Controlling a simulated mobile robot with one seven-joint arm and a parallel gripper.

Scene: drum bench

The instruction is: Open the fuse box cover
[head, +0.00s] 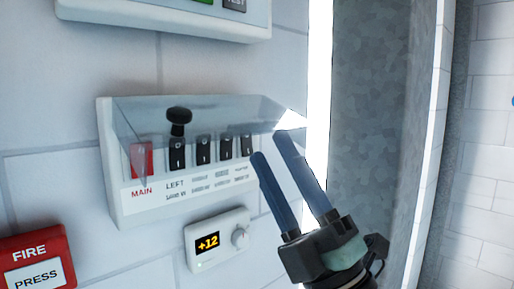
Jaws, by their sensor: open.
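The fuse box (109,165) is a white case on the tiled wall, left of centre in the head view. Its clear cover (225,112) spans the upper front and appears tilted outward from the top, its lower edge standing away from the switches. How far it is raised is hard to tell. A black round knob (179,116) shows at its left part. My gripper (271,144) is open and empty, with two blue fingers pointing up and left beside the cover's right end. Contact with the cover cannot be made out.
Behind the cover are a red main switch (141,160) and several black switches (203,151). Below is a small display unit (210,243) reading +12 with a dial. A red fire button box (36,262) is at lower left. Another panel (165,15) hangs above. A grey recess lies right.

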